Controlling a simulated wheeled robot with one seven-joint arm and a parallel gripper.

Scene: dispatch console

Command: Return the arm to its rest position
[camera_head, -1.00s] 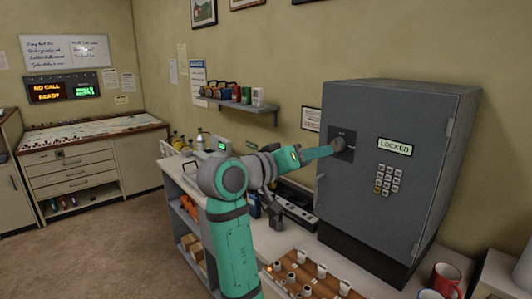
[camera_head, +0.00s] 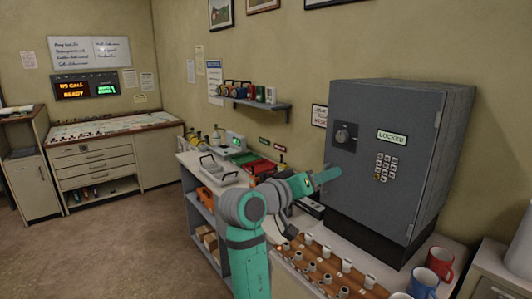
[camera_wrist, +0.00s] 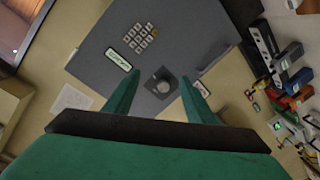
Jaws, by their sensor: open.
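My arm is green and grey and reaches up from the bottom middle of the head view. A keypad (camera_head: 385,168) is below the sign.
The counter below my arm carries a wooden rack (camera_head: 320,268) with several small cylinders. A red mug (camera_head: 440,262) and a blue mug (camera_head: 424,283) stand at the right. A wall shelf (camera_head: 255,102) holds several items. The floor at left (camera_head: 120,245) is clear.

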